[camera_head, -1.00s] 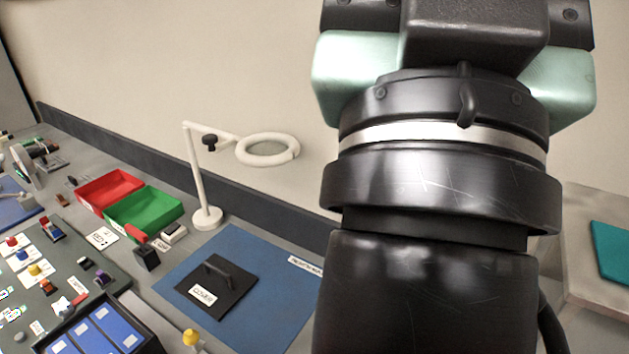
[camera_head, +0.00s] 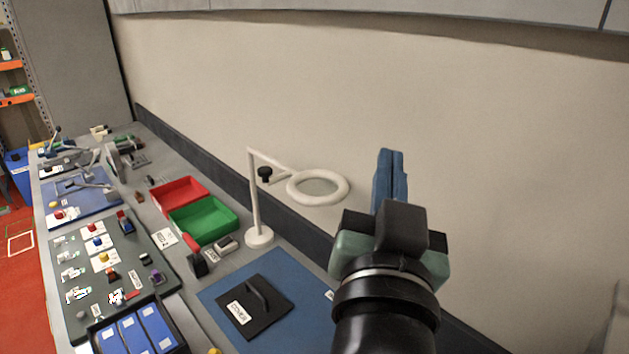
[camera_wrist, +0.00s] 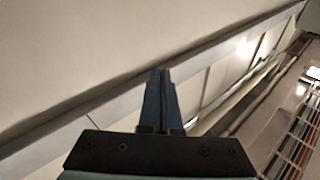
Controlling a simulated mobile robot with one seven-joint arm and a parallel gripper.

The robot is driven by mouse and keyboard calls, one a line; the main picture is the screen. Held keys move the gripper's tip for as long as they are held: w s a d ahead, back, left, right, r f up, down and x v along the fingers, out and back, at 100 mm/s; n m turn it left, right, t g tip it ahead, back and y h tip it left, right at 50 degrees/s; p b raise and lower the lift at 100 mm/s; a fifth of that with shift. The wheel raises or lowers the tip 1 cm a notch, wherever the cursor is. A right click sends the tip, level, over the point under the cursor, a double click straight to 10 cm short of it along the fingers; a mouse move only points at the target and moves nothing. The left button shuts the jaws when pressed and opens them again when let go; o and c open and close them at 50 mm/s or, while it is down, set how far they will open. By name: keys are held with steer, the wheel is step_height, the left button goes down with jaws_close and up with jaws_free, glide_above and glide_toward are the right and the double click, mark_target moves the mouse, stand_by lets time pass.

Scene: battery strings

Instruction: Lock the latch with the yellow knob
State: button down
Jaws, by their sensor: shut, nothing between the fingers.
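A yellow knob (camera_head: 214,351) barely shows at the bottom edge of the head view, beside the box of blue battery blocks; its latch is cut off. Another yellow piece (camera_head: 102,257) sits on a white card on the grey panel. My gripper (camera_head: 391,152) points upward at the right of the head view, in front of the bare wall, far from both yellow pieces. Its blue fingers are together and empty. In the wrist view my gripper (camera_wrist: 160,72) is also shut, with only wall and ceiling ahead of it.
A black box with blue blocks (camera_head: 133,332) is at the bottom left. A black cover (camera_head: 246,318) with a handle lies on a blue mat (camera_head: 280,275). A white ring lamp (camera_head: 255,200), a red bin (camera_head: 178,193) and a green bin (camera_head: 203,219) stand behind.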

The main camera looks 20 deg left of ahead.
steer(key=a+f+g+y+p, duration=0.1)
steer(key=a+f+g+p, duration=0.1)
steer(key=a+f+g, duration=0.45)
steer(key=s+a+f+g+p, duration=0.1)
steer(key=s+f+g+p, duration=0.1)
steer(key=s+f+g, duration=0.2)
steer(key=s+a+f+g+p, duration=0.2)
steer(key=s+f+g, duration=0.2)
steer(key=s+f, duration=0.6)
step_height(320, 180, down, 8)
steer(key=shift+s+r+n+y, duration=0.2)
steer(key=shift+s+n+y, duration=0.1)
steer(key=shift+n, duration=0.1)
steer(key=shift+w+a, duration=0.1)
steer(key=shift+a, duration=0.05)
steer(key=w+a+f+p, duration=0.3)
steer(key=a+f, duration=0.3)
steer(key=a, duration=0.2)
steer(key=shift+w+a+f, duration=0.4)
steer(key=shift+w, duration=0.15)
